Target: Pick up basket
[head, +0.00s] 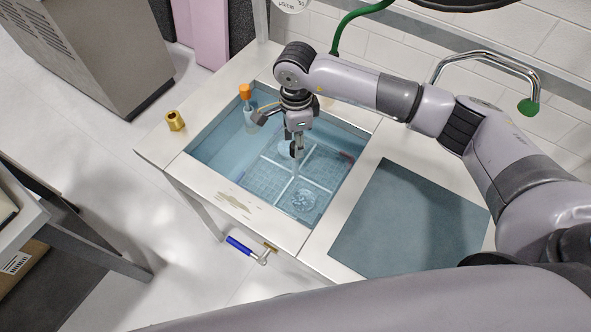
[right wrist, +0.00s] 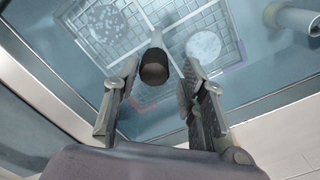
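The basket (head: 264,175) is a pale wire-mesh tray split by a white cross divider, low in the blue basin of the bench. Clear round discs lie in its compartments. In the right wrist view, the mesh (right wrist: 145,35) shows beyond my fingers, and a dark cylindrical knob (right wrist: 154,68) stands between them. My right gripper (head: 295,155) points down over the basket's middle; in the wrist view (right wrist: 160,72) its fingers are apart, one on each side of the knob, with gaps visible. My left gripper is not in view.
An orange-topped clear cylinder (head: 248,112) stands in the basin's far left corner. A brass fitting (head: 175,121) sits on the left rim. A blue-handled valve (head: 240,246) juts out in front. A grey-blue panel (head: 405,220) lies right of the basin; a chrome faucet (head: 490,57) arches behind.

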